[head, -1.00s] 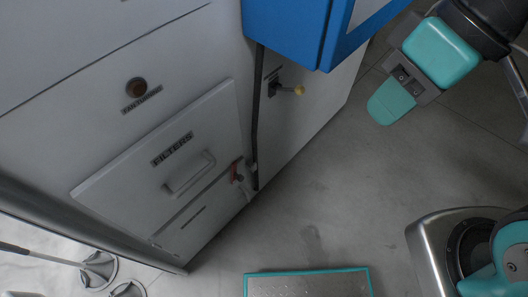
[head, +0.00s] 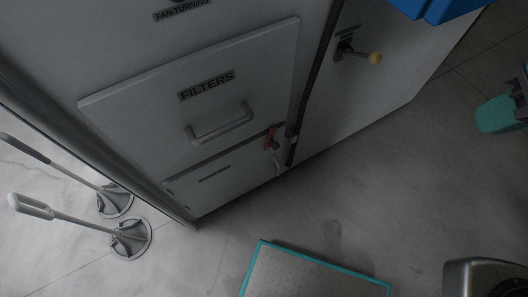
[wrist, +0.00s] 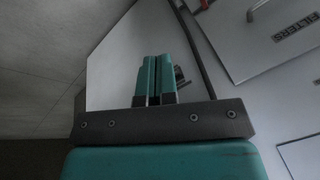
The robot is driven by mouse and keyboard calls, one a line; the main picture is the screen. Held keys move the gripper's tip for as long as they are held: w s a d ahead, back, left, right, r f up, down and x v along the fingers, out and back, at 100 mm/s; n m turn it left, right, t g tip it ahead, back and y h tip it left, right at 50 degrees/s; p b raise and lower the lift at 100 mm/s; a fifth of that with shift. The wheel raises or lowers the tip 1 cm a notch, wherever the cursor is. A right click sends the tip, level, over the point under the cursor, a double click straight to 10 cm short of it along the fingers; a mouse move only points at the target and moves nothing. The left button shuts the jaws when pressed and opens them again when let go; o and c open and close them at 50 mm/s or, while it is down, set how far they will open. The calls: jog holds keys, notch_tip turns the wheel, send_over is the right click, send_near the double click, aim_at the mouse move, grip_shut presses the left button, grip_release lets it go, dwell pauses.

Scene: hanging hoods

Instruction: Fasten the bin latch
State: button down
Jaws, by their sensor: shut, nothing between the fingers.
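A red latch (head: 271,138) sits at the right edge of the grey cabinet front, beside the lower right corner of the FILTERS panel (head: 150,125) and the top of a smaller lower panel (head: 230,186). Whether it is fastened I cannot tell. A small red part (wrist: 204,4) shows at the top edge of the wrist view. My gripper (head: 503,114) is at the right edge of the head view, well away from the latch and partly cut off. In the wrist view its two teal fingers (wrist: 153,78) are together, with nothing between them.
A blue box (head: 450,8) juts out at the top right. A teal-edged plate (head: 310,275) lies at the bottom. Two handled tools (head: 130,238) stand at left. Floor between is clear.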

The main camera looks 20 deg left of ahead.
jog(key=w+d+f+m+h+b, duration=0.1)
jog(key=w+d+f+b, duration=0.1)
jog(key=f+b, duration=0.35)
jog(key=w+d+f+m+t+h+b, duration=0.1)
jog(key=w+d+f+b, duration=0.15)
jog(key=f, duration=0.65)
jog(key=w+d+f+h+b, duration=0.1)
jog(key=w+d+f+b, duration=0.2)
jog(key=f, duration=0.4)
jog(key=w+a+f+n+t+h+b, duration=0.1)
jog(key=w+a+f+n+h+b, duration=0.15)
jog(key=w+a+f, duration=0.35)
jog(key=w+a+f+n+t+h, duration=0.1)
jog(key=a+f+n+t, duration=0.25)
jog(key=a, duration=0.55)
jog(key=a+f+n+t+h, duration=0.1)
jog(key=a+f+n+t, duration=0.3)
jog(key=a, duration=0.6)
jog(key=s+a+f+n+t+y, duration=0.2)
jog(key=s+a+f, duration=0.1)
jog(key=s+a, duration=0.4)
jog(key=s+a+f+n+t+y, duration=0.3)
jog(key=s+a, duration=0.4)
jog(key=a, duration=0.1)
jog(key=shift+s+n+t+y+b, duration=0.3)
jog(key=shift+s+t+y, duration=0.05)
jog(key=shift+s, duration=0.05)
jog(key=shift+f, duration=0.1)
